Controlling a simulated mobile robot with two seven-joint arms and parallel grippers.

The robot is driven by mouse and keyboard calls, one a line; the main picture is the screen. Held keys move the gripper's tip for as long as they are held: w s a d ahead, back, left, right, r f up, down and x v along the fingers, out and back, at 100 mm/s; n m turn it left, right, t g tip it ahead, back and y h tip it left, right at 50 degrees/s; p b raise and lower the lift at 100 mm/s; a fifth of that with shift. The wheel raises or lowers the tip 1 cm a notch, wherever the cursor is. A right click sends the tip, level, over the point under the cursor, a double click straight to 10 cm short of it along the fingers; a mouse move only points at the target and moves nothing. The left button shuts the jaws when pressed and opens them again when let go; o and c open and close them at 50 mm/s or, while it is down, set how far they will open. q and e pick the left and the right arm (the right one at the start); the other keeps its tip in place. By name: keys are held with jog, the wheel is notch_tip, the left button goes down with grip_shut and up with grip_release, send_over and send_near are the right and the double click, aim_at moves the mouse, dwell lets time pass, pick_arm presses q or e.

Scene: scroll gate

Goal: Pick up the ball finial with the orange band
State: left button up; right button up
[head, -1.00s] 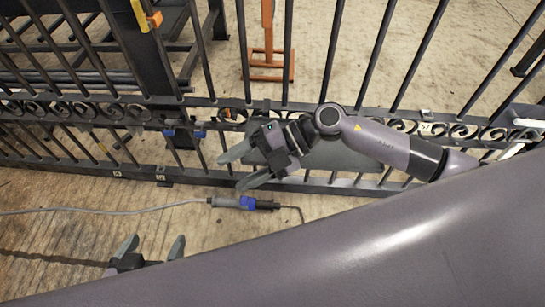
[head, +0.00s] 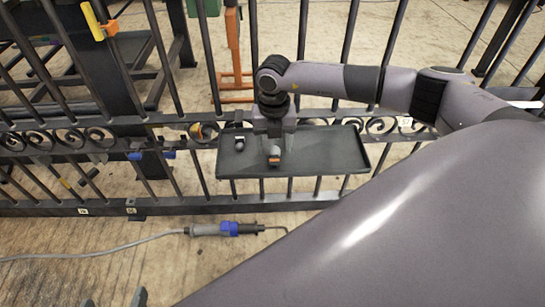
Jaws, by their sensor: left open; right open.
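A small dark piece with an orange band (head: 275,158), which looks like the ball finial, stands on the dark tray (head: 340,150) at the gate. My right gripper (head: 276,148) points down over the tray, open, with its fingertips at this piece. The gripper partly hides the piece, and I cannot tell whether the fingers touch it. A second small dark piece with a pale band (head: 239,143) stands at the tray's left side. My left gripper (head: 114,299) is open and empty at the bottom edge, with only its fingertips showing.
The black gate (head: 240,204) with bars and scrolls spans the view. A grey and blue tool (head: 218,229) with a cable and bent tip lies on the floor in front. Blue (head: 152,155) and yellow (head: 100,22) clamps sit at the left. An orange stand (head: 234,60) is behind.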

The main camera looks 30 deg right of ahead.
aim_at(274, 156)
notch_tip(274, 156, down, 4)
jog(key=shift+b, duration=0.55)
jog(key=shift+r, duration=0.1)
grip_shut()
